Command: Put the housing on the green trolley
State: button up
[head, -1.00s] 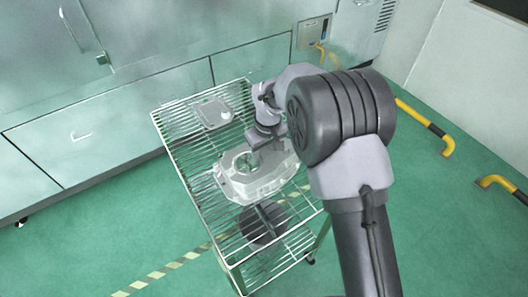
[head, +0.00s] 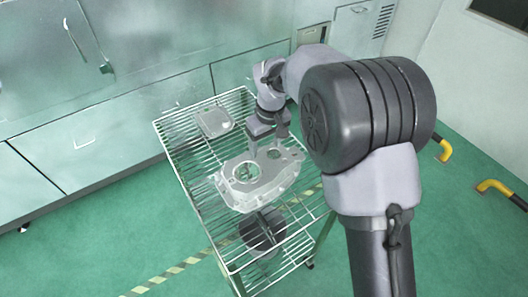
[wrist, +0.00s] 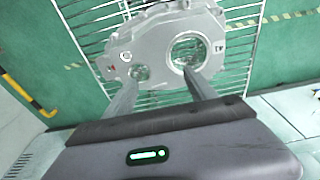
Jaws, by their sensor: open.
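The housing, a light grey casting with round openings (head: 262,192), lies flat on the top wire shelf of the trolley (head: 196,153), whose frame looks pale green to silver. The housing also fills the top middle of the wrist view (wrist: 158,48). My gripper (head: 267,150) is open, with its fingers pointing down at the housing's far side. In the wrist view, the two fingers (wrist: 159,77) are spread apart and overlap the housing's near edge. I cannot tell whether the fingertips touch it.
A flat grey cover-like casting (head: 214,121) lies at the shelf's far left corner. A dark round part (head: 262,230) shows at the trolley's near end, seemingly lower down. Metal cabinets (head: 110,137) stand behind. Green floor is free on the left; yellow barriers (head: 495,186) stand right.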

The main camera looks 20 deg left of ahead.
jog(key=s+d+r+m+t+y, duration=0.1)
jog(key=s+d+r+m, duration=0.25)
jog(key=d+r, duration=0.5)
jog(key=s+d+r+m+t, duration=0.1)
jog(key=s+d+r+m, duration=0.25)
jog(key=d+r, duration=0.45)
jog(key=s+d+r+m+t, duration=0.1)
jog(key=s+d+m, duration=0.2)
jog(key=s, duration=0.5)
jog(key=s+d+r+m+t, duration=0.1)
jog(key=s+d+m, duration=0.3)
jog(key=s, duration=0.5)
jog(key=shift+s+d+t, duration=0.25)
jog(key=shift+d+t, duration=0.25)
jog(key=shift+d, duration=0.55)
jog(key=shift+f, duration=0.1)
notch_tip(320, 180, down, 5)
jog(key=b, duration=0.5)
jog(key=shift+f, duration=0.2)
